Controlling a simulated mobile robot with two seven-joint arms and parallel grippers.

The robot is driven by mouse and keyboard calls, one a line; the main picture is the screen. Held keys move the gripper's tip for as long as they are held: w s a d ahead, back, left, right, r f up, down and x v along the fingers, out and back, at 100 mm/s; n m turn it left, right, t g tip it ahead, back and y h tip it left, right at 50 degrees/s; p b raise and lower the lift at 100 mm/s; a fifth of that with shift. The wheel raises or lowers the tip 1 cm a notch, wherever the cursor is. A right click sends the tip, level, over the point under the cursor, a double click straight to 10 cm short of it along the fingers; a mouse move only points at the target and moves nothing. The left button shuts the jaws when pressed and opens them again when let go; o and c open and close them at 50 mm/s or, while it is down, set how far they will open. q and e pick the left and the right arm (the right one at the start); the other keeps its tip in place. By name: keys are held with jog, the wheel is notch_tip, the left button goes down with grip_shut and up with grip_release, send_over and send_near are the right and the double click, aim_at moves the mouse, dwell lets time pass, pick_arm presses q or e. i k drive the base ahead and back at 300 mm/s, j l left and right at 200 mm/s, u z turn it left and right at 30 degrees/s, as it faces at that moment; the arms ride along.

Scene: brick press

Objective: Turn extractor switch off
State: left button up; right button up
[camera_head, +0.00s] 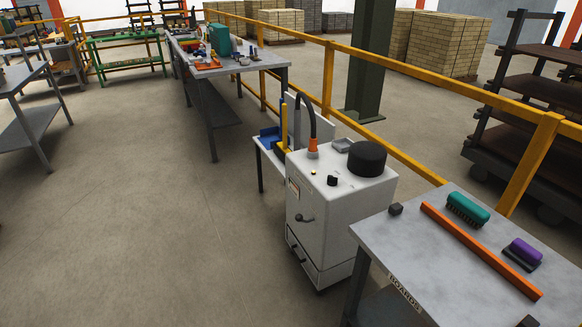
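The extractor (335,215) is a light grey cabinet standing on the floor right of the picture's middle. Neither of my grippers is clearly in view; a small dark shape at the bottom right edge is too cut off to identify.
A grey table (395,240) stands close to the extractor's right, with an orange bar (480,250), a green brush (467,210) and a purple-handled brush (523,253). A yellow railing (400,70) runs behind. The floor (170,230) to the left is clear.

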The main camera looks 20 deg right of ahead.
aim_at(332, 181)
jog(key=i+j+u, duration=0.1)
jog(key=i+u, duration=0.3)
jog(key=i, duration=0.8)
jog(key=i+j+z, duration=0.1)
jog(key=i+z, duration=0.3)
jog(key=i+j+z, duration=0.25)
jog(key=i+z, duration=0.15)
jog(key=i, duration=0.15)
jog(key=i+j+z, duration=0.2)
jog(key=z, duration=0.25)
jog(key=i+j+z, duration=0.3)
jog(key=z, duration=0.15)
jog(key=i+j+z, duration=0.15)
jog(key=j+z, duration=0.15)
jog(key=i+j+z, duration=0.1)
jog(key=j+z, duration=0.25)
jog(key=j, duration=0.2)
jog(key=i+j+z, duration=0.1)
jog(key=j+z, duration=0.2)
jog(key=j, duration=0.15)
